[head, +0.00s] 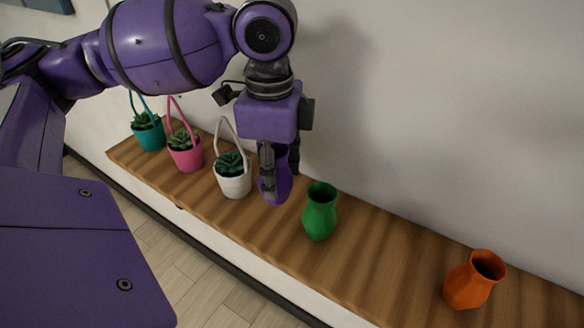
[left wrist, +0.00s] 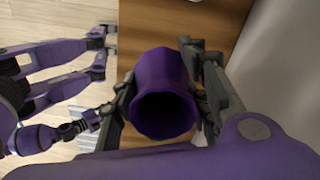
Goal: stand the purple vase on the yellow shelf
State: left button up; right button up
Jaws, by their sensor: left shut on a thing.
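The purple vase (head: 284,187) is between the fingers of my left gripper (head: 280,174), which is shut on it from above. The vase looks about upright over the wooden board, between the white planter and the green vase; I cannot tell whether its base touches the wood. In the left wrist view the vase (left wrist: 162,72) shows its dark open mouth toward the camera, with a finger on each side. I see no yellow shelf in either view.
The wooden board (head: 375,258) runs along the wall. A green vase (head: 320,214) stands close right of the held vase, an orange vase (head: 470,283) farther right. White (head: 234,183), pink (head: 187,158) and teal (head: 149,137) handled planters stand left. Bare wood lies between green and orange vases.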

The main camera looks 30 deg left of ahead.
pick_arm(q)
jog(key=w+f, duration=0.1)
jog(key=w+a+f, duration=0.1)
jog(key=shift+f, duration=0.35)
jog(key=shift+w+f+b, duration=0.1)
jog(key=shift+f+b, duration=0.25)
jog(key=shift+f, duration=1.25)
jog(key=o, duration=1.2)
jog(key=shift+f, duration=0.15)
jog(key=shift+c, duration=0.2)
